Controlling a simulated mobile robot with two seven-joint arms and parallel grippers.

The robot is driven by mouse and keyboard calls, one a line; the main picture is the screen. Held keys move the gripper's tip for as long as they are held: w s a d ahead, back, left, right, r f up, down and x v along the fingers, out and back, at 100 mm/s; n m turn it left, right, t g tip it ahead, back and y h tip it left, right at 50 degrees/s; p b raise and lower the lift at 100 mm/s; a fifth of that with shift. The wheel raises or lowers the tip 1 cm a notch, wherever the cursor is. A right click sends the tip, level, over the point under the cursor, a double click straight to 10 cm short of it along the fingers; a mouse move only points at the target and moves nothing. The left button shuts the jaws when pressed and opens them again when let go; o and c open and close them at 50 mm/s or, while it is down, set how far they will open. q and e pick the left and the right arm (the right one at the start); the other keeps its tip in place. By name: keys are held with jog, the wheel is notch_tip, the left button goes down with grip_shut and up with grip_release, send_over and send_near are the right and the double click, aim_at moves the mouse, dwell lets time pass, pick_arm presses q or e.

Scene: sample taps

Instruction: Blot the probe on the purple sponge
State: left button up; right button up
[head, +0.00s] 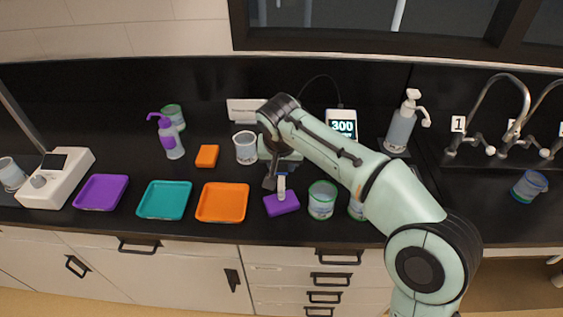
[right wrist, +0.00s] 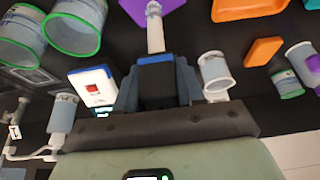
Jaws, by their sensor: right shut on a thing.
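The purple sponge (head: 286,209) lies flat on the black counter, right of the orange tray. My right gripper (head: 277,174) is above it, pointing down, shut on the probe (head: 281,184). The probe's pale shaft also shows in the right wrist view (right wrist: 155,34), reaching from the gripper (right wrist: 157,80) towards the sponge (right wrist: 172,10). The probe's lower end overlaps the sponge in both views; I cannot tell whether it presses on it or hovers just above. My left gripper is not in view.
Green-rimmed beakers (head: 322,201) stand close right of the sponge. The orange tray (head: 223,215), teal tray (head: 164,213) and purple tray (head: 101,205) are to the left. A clear cup (head: 245,150), an orange sponge (head: 207,156) and the meter (head: 342,126) are behind.

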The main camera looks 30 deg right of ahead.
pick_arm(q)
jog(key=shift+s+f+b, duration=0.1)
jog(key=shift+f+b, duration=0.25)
pick_arm(e)
jog(key=shift+f, duration=0.6)
dwell(1.2)
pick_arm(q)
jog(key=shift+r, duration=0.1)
pick_arm(e)
jog(key=shift+r, duration=0.1)
notch_tip(320, 180, up, 3)
jog(key=p, duration=0.2)
jog(key=shift+r+p, duration=0.15)
jog(key=shift+p, duration=0.25)
jog(key=shift+r+p, duration=1.3)
jog(key=shift+r, duration=0.55)
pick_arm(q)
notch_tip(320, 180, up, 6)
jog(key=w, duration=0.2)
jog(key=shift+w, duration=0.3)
pick_arm(e)
jog(key=shift+f, duration=0.1)
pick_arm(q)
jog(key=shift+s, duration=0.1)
